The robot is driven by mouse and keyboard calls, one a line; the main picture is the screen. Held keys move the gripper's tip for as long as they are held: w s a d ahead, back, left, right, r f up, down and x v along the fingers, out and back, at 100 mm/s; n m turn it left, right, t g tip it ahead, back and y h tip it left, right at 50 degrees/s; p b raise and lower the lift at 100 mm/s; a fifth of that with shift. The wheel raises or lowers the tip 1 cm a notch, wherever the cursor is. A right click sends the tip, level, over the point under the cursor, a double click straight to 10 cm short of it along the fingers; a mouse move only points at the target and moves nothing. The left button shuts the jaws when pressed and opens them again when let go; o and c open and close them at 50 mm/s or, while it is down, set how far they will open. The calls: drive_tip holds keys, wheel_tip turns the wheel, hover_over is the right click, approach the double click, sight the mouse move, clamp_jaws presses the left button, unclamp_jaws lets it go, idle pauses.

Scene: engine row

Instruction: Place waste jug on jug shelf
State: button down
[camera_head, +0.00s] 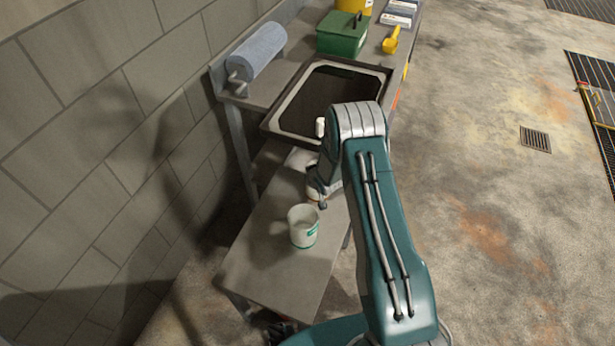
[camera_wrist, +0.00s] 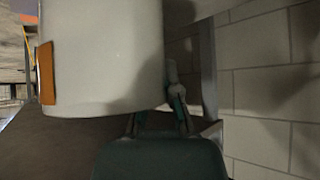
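A white jug (camera_wrist: 100,55) with an orange label fills the left of the wrist view, very close to my gripper (camera_wrist: 165,108). Its handle and top are not clearly visible there. One finger shows beside the jug's lower right edge; the other is partly hidden, so I cannot tell whether the fingers hold it. In the head view my gripper (camera_head: 318,192) is low over a grey metal shelf (camera_head: 265,265), mostly hidden by my arm. A second white container (camera_head: 303,226) with a green label stands upright on that shelf, just nearer than my gripper.
A higher bench behind carries a dark-framed tray (camera_head: 277,122), a blue paper roll (camera_head: 258,50), a green box (camera_head: 341,36) and a yellow scoop (camera_head: 391,40). A block wall (camera_head: 90,110) runs along the left. The near part of the shelf is clear.

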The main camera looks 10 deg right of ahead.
drive_tip(key=shift+f, duration=0.1)
drive_tip(key=c, duration=0.8)
unclamp_jaws()
drive_tip(key=v, duration=1.2)
drive_tip(key=shift+s, duration=0.1)
